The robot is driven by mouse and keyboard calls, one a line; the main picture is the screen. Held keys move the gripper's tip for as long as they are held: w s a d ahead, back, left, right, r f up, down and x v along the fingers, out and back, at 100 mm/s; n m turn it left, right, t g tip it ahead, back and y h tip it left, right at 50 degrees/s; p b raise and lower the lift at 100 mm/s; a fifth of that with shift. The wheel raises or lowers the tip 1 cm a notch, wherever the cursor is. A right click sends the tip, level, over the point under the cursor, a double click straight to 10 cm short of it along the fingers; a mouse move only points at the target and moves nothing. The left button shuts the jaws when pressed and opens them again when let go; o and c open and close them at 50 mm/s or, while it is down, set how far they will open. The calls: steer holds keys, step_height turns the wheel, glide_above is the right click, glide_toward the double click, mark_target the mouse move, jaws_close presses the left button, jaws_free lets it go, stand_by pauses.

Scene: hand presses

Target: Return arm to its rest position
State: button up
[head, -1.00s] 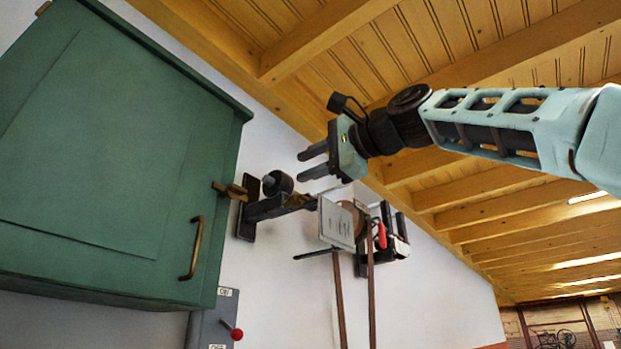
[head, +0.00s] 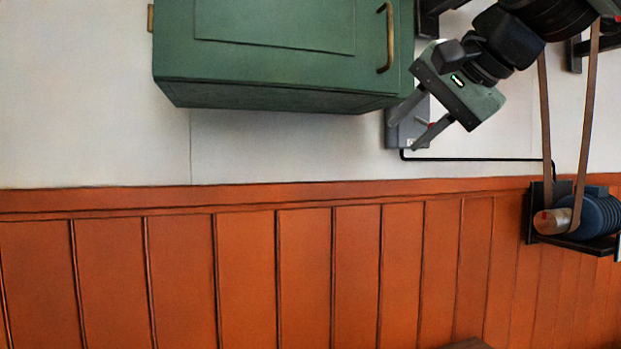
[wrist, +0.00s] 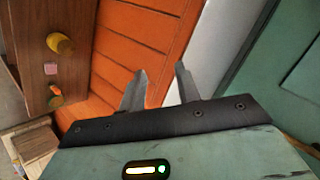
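My gripper (head: 408,128) is at the upper right of the head view, in front of the wall and the lower right corner of the green cabinet. Its two fingers point down and left, apart, with nothing between them. In the wrist view my gripper (wrist: 160,82) also shows both fingers spread and empty. Beyond them are orange panelling and a pale wall.
The closed green cabinet (head: 275,45) is close to my gripper, with a grey switch box (head: 400,125) behind the fingers. A belt-driven motor (head: 597,215) sits on a wall bracket at right. The wrist view shows a wooden surface (wrist: 40,60) with small objects at left.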

steer(key=s+a+f+n+g+h, duration=0.1)
steer(key=s+a+f+n+g, duration=0.15)
steer(key=f, duration=0.55)
steer(key=s+a+f+n+g, duration=0.1)
steer(key=s+f+n, duration=0.15)
steer(key=f, duration=0.55)
steer(key=s+a+f+n+g+h, duration=0.15)
steer(key=s+f, duration=0.25)
steer(key=f, duration=0.4)
steer(key=s+d+f+n+g+h+b, duration=0.1)
steer(key=s+d+f+n+g, duration=0.3)
steer(key=s+f+n, duration=0.4)
steer(key=s+f+h, duration=0.1)
steer(key=s+f, duration=0.6)
steer(key=f, duration=0.2)
steer(key=shift+s+h, duration=0.3)
steer(key=shift+h, duration=0.05)
steer(key=shift+f, duration=0.1)
